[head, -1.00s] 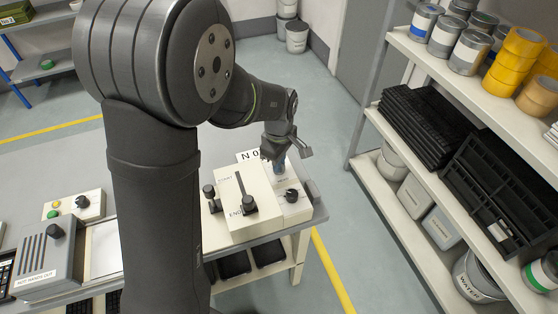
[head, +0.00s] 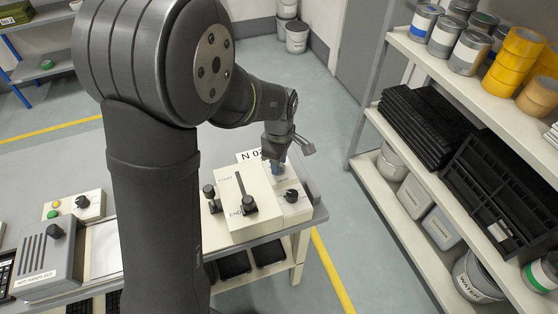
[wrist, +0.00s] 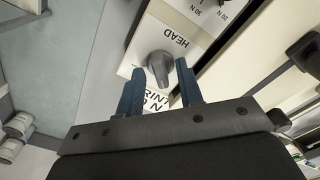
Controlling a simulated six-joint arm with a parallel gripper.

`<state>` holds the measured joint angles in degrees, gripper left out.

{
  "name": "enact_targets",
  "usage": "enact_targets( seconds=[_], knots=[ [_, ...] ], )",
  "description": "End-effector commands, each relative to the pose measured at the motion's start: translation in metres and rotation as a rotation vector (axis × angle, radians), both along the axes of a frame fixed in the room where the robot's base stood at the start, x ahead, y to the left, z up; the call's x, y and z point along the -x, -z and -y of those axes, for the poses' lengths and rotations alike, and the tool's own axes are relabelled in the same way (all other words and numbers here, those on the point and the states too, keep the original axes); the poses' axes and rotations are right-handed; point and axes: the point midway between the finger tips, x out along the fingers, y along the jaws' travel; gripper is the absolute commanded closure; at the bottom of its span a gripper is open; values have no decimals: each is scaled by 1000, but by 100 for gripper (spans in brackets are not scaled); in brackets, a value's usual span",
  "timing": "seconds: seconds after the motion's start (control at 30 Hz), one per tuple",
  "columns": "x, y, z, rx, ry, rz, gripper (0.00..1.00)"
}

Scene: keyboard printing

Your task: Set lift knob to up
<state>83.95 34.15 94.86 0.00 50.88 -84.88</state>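A grey knob (wrist: 160,67) on a pale panel lies between and just beyond the fingertips, beside the word HEAD. I see no clear contact, and the rest of its label is not readable, so I cannot confirm it is the lift knob. In the head view the gripper hides this knob.
The box has a START–END slider (head: 249,205). A black knob (head: 291,196) stands to its right and another (head: 209,191) to its left. A shelf unit (head: 440,100) stands at the right. The floor between is clear.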

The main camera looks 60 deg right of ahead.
Motion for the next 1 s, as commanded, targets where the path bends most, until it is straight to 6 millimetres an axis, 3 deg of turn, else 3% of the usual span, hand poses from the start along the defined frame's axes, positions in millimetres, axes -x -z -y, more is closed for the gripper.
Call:
enact_targets(
  seconds=[0.23, 0.37, 0.8, 1.0],
  knots=[
    [0, -1, 0, -1, 1, 0, 66],
    [0, -14, 1, 3, 1, 0, 66],
    [0, -116, 0, 4, 1, 0, 66],
    [0, -154, 0, 2, 0, 0, 66]
  ],
)
